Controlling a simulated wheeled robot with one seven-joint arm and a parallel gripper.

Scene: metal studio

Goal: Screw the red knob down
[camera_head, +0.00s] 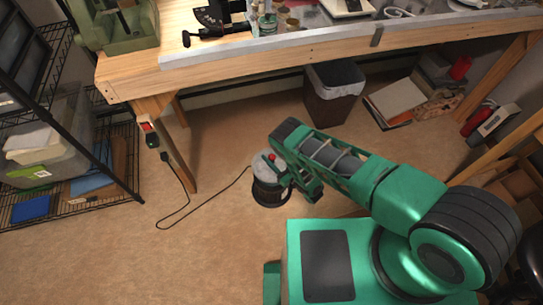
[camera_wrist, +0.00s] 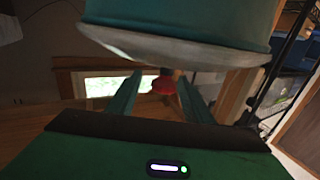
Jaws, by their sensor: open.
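The red knob (camera_wrist: 164,85) shows in the wrist view against the pale round face (camera_wrist: 175,50) of a larger teal-sided body. In the head view it is a small red spot (camera_head: 271,157) on the grey top of a dark, round, drum-like object (camera_head: 268,190) on the floor. My gripper (camera_wrist: 160,80) is open, with one finger on each side of the knob. A gap shows between the knob and each finger, so it is not held. In the head view my arm partly hides the drum-like object's right side.
A wooden workbench (camera_head: 230,65) runs along the back. A brown bin (camera_head: 333,95) stands under it. A black wire rack (camera_head: 100,165) is at the left, and a black cable (camera_head: 190,205) lies on the floor. Open floor (camera_head: 110,255) is at the front left.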

